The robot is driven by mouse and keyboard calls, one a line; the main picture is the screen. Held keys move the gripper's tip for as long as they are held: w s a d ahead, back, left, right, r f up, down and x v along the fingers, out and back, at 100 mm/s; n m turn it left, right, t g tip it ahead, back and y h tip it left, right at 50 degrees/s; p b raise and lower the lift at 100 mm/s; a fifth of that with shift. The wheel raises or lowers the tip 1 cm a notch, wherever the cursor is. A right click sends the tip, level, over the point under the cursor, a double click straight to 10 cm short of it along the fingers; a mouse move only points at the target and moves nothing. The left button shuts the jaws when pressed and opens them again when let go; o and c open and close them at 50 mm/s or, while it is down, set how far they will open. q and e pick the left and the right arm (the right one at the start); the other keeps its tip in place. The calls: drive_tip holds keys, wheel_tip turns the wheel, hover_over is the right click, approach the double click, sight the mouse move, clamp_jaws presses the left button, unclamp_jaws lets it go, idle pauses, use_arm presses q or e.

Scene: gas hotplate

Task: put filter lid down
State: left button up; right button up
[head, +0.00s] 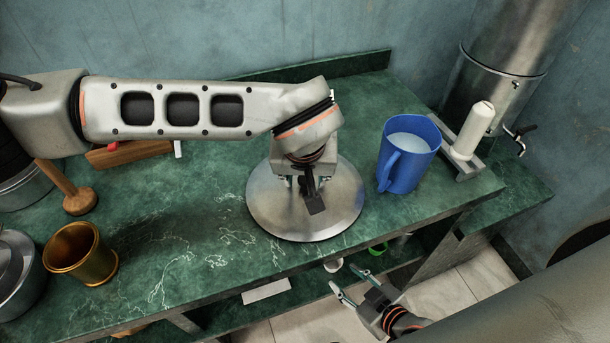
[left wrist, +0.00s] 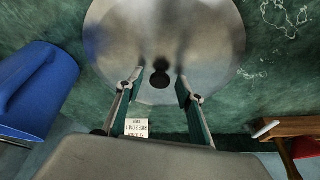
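The filter lid, a round shiny metal disc (head: 268,207), lies flat on the green counter near its front edge. It also shows in the left wrist view (left wrist: 215,38), with a dark knob (left wrist: 160,79) near its middle. My left gripper (head: 306,188) is directly above the lid and points down. In the left wrist view its two fingers (left wrist: 161,84) are spread apart, one on each side of the knob, with gaps between. In the head view the arm and gripper partly hide the lid. My right gripper (head: 350,281) is open and empty, below the counter's front edge.
A blue jug (head: 398,170) with pale liquid stands right of the lid, near a white cylinder (head: 472,132) on a grey stand. Counter between cup and lid is clear.

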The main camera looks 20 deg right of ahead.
use_arm(q)
drive_tip(key=p+v, duration=0.1)
drive_tip(key=v, duration=1.1)
drive_tip(key=shift+r, duration=0.15)
drive_tip(key=shift+s, duration=0.1)
